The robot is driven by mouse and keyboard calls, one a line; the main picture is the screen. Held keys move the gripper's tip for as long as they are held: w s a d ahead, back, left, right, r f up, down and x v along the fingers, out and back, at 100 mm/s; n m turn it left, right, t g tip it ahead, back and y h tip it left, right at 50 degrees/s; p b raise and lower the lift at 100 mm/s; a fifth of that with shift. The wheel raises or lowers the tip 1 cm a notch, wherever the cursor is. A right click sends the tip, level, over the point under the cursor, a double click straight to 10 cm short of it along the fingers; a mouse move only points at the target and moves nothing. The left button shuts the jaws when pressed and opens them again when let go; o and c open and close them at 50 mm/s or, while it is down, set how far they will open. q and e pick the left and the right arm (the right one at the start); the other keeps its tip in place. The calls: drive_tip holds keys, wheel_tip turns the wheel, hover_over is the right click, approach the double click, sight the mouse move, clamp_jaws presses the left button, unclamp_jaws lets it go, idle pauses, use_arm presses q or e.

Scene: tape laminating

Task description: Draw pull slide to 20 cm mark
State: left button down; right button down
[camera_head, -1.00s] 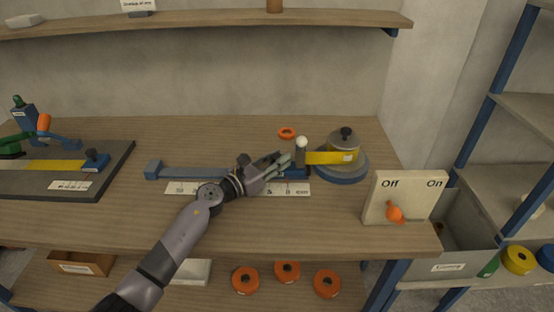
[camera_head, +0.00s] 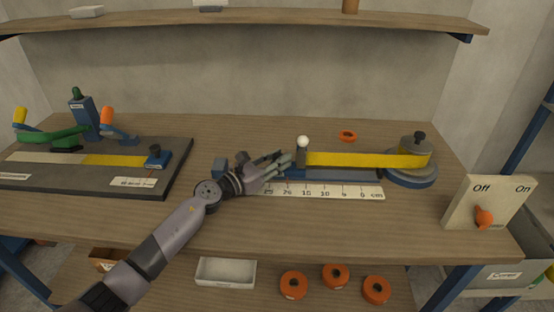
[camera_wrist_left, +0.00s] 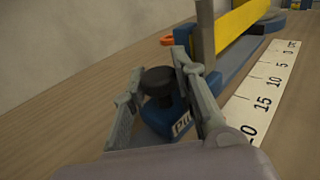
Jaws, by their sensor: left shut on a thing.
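The blue pull slide (camera_head: 294,173) sits on its rail behind the white ruler (camera_head: 322,191), roughly level with the 15 to 20 marks; the exact reading is unclear. In the left wrist view, the slide's "Pull" label and black knob (camera_wrist_left: 158,82) show between the fingers. My left gripper (camera_head: 283,168) is shut on the slide. An upright post with a white ball (camera_head: 302,141) stands at the slide. Yellow tape (camera_head: 365,159) runs straight from it to the tape roll holder (camera_head: 412,176) at right. The ruler also shows in the left wrist view (camera_wrist_left: 266,92). My right gripper is out of view.
A switch box (camera_head: 487,204) marked Off and On stands at the right front. An orange ring (camera_head: 347,135) lies behind the tape. A dark board (camera_head: 100,180) with a green-handled device is at left. Orange rolls (camera_head: 335,276) lie on the shelf below.

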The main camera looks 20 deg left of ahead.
use_arm(q)
drive_tip(key=shift+d, duration=0.1)
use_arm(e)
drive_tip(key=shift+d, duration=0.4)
use_arm(q)
drive_tip(key=c, duration=1.2)
unclamp_jaws()
drive_tip(key=shift+c, duration=0.2)
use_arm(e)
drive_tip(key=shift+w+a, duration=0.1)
use_arm(q)
drive_tip(key=v, duration=1.2)
drive_tip(key=shift+r, duration=0.1)
